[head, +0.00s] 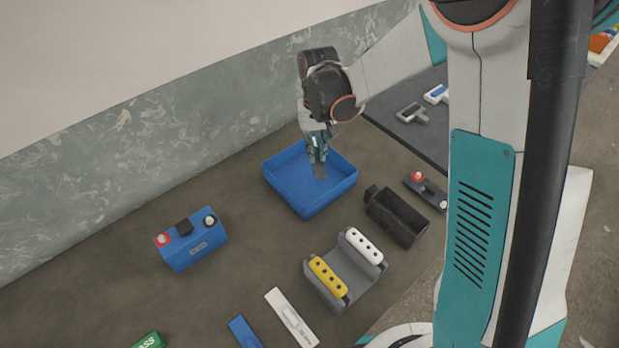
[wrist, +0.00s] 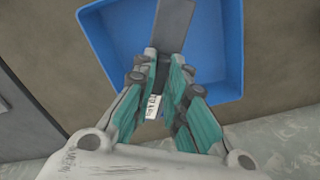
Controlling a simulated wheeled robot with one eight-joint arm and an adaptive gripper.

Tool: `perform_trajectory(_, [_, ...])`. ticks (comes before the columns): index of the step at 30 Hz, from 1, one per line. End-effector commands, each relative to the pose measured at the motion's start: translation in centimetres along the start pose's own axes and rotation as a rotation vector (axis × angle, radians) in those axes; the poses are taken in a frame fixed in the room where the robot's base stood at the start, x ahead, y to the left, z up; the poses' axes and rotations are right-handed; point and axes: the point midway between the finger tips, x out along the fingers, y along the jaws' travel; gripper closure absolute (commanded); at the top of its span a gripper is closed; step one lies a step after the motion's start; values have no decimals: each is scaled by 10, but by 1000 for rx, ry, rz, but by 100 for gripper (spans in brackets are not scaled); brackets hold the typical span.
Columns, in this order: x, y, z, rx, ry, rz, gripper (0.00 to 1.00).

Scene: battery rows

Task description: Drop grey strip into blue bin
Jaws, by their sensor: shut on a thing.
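The blue bin (head: 290,193) is a shallow open tray on the brown table, near the wall. My gripper (head: 317,160) is above the bin and points down. It is shut on the grey strip (head: 320,171), which hangs below the fingers over the bin's interior. In the wrist view, the grey strip (wrist: 173,25) sticks out from between the fingertips of my gripper (wrist: 162,62), with the blue bin (wrist: 110,45) behind it. A small white printed label shows between the fingers. I cannot tell whether the strip's end touches the bin floor.
A dark open box (head: 397,217) is close to the bin's right. A grey holder (head: 345,275) with yellow and white strips is in front. Flat white (head: 292,317) and blue (head: 243,333) pieces lie nearer.

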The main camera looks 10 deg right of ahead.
Motion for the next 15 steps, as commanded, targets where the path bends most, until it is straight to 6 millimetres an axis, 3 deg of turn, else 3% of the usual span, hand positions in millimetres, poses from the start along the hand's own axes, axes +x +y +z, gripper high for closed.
perform_trajectory(6, [26, 0, 0, 0, 0, 0, 100])
perform_trajectory(15, [30, 0, 0, 0, 0, 0, 100])
